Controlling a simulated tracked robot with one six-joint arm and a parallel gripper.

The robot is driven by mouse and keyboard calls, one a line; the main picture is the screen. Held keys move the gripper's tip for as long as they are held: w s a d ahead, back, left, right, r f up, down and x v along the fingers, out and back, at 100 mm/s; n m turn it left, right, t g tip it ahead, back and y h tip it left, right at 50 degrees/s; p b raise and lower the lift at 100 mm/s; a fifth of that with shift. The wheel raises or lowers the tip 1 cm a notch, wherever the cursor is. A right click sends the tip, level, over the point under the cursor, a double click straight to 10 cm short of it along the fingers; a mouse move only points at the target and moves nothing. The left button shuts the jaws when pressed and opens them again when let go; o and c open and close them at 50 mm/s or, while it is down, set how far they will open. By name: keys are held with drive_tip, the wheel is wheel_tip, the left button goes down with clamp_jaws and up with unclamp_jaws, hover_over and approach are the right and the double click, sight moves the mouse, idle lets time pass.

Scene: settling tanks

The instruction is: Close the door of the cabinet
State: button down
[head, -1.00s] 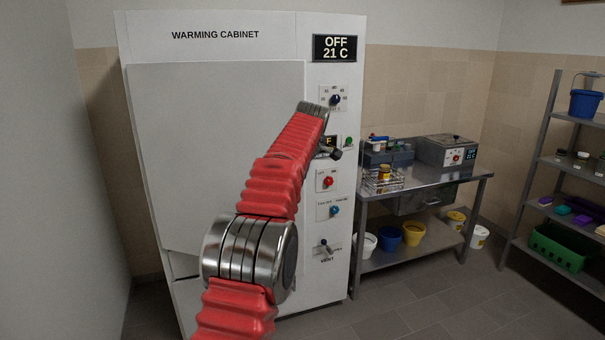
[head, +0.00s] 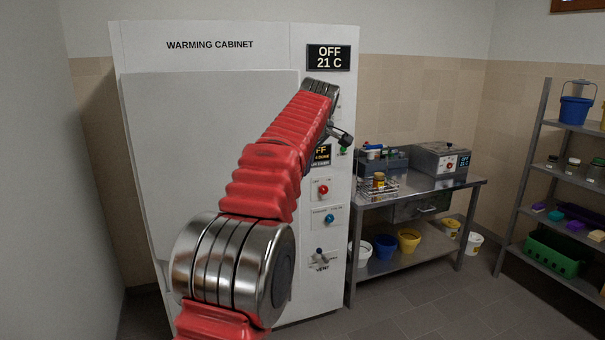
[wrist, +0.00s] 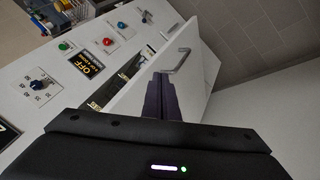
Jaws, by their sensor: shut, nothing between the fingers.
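The white warming cabinet (head: 212,58) fills the left and middle of the head view. Its large plain door (head: 190,130) is on its left part, and my red arm covers the door's right edge. In the wrist view the door (wrist: 205,70) carries a metal handle (wrist: 180,60). A dark gap (wrist: 128,72) shows between the door's edge and the control panel, so the door looks ajar. My gripper (wrist: 161,97) is shut and empty, its dark fingers over the door's face near that edge. I cannot tell whether they touch it.
The control panel (head: 325,245) has several knobs and lights beside the door. A steel bench (head: 425,190) with trays and a bath stands to the right, and a shelf rack (head: 530,170) is at the far right. The floor (head: 400,300) in front of the bench is clear.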

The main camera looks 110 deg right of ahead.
drive_tip(key=shift+w, duration=0.1)
